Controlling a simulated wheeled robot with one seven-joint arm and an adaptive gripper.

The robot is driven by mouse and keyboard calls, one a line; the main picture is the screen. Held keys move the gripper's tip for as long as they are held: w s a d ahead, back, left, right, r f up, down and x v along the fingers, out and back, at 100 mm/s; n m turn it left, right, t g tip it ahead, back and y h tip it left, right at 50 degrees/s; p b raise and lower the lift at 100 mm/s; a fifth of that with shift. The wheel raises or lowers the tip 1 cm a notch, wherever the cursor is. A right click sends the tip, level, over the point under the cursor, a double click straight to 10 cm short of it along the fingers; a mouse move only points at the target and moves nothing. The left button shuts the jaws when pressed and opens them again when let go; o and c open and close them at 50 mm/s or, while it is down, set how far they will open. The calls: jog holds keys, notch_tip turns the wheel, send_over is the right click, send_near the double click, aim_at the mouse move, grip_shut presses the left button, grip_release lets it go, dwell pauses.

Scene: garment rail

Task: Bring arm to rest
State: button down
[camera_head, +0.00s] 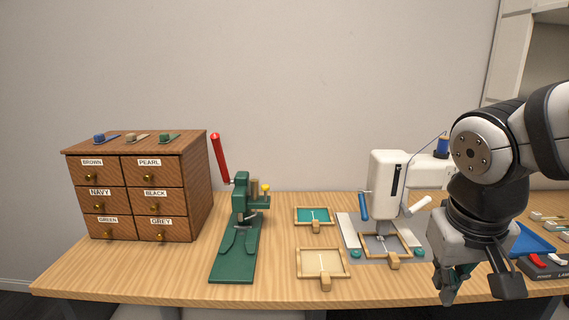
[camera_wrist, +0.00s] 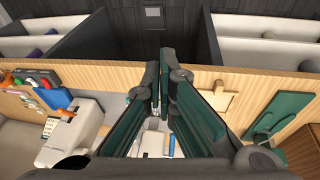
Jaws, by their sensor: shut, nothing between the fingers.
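My arm comes in from the right in the head view. My gripper (camera_head: 479,291) hangs down over the front right of the table, in front of the sewing machine (camera_head: 387,176). It is shut and empty. In the wrist view the dark green finger pads of my gripper (camera_wrist: 163,82) come together near the middle, with nothing between them. The arm hides part of the machine's right side and of the things behind it.
A drawer cabinet (camera_head: 152,190) stands left, beside a green press (camera_head: 240,230) with a red lever. Small frames (camera_head: 314,214) lie mid-table. A blue tray (camera_head: 533,242) and a dark switch box (camera_head: 545,266) lie close right of my gripper. The table's front left is clear.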

jog(key=s+a+g+y, duration=0.1)
jog(key=s+a, duration=0.1)
jog(key=s, duration=0.6)
jog(key=s+a+y, duration=0.1)
jog(key=s+a, duration=0.2)
jog(key=s, duration=0.5)
notch_tip(320, 180, up, 14)
jog(key=t+p, duration=0.2)
jog(key=p, duration=1.1)
jog(key=shift+d+f+n, duration=0.15)
jog(key=shift+d+n, duration=0.15)
jog(key=shift+d, duration=0.05)
